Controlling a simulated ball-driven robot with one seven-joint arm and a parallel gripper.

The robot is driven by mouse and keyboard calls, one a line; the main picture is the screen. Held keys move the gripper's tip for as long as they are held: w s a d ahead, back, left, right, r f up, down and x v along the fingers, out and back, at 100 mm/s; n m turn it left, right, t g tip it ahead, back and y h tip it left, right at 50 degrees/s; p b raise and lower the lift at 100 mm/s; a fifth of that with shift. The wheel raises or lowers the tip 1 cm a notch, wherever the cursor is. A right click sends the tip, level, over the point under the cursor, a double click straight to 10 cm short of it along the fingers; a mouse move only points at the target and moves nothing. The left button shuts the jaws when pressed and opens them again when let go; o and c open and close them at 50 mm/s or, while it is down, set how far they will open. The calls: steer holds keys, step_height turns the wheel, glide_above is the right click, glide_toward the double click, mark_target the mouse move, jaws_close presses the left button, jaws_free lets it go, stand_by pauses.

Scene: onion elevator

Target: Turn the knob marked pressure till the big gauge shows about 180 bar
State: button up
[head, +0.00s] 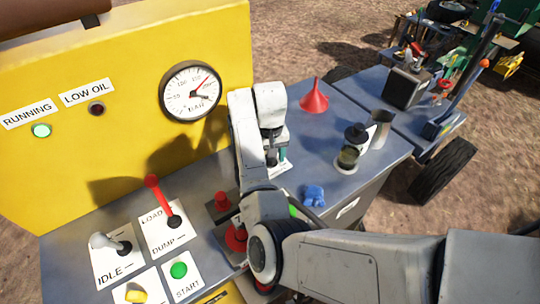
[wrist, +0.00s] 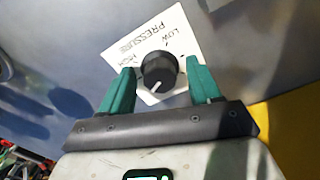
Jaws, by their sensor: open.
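The black pressure knob (wrist: 158,66) sits on a white plate (wrist: 118,53) lettered PRESSURE, LOW and HIGH. Its white pointer line faces down and slightly left in the wrist view. My gripper (wrist: 158,78) is open, with one green finger on each side of the knob; I cannot tell whether they touch it. In the head view my gripper (head: 275,156) points down at the console top and hides the knob. The big round gauge (head: 190,91) is on the yellow panel. A red hand points to the upper right and a dark one right; the exact reading is too small to tell.
On the console stand a red-handled lever (head: 163,202), a grey-knobbed idle lever (head: 110,242), and a green start button (head: 179,270).

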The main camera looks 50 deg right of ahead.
step_height(320, 180, up, 11)
steer(key=p, duration=0.1)
steer(key=shift+p, duration=0.3)
steer(key=shift+f, duration=0.15)
stand_by(0.6)
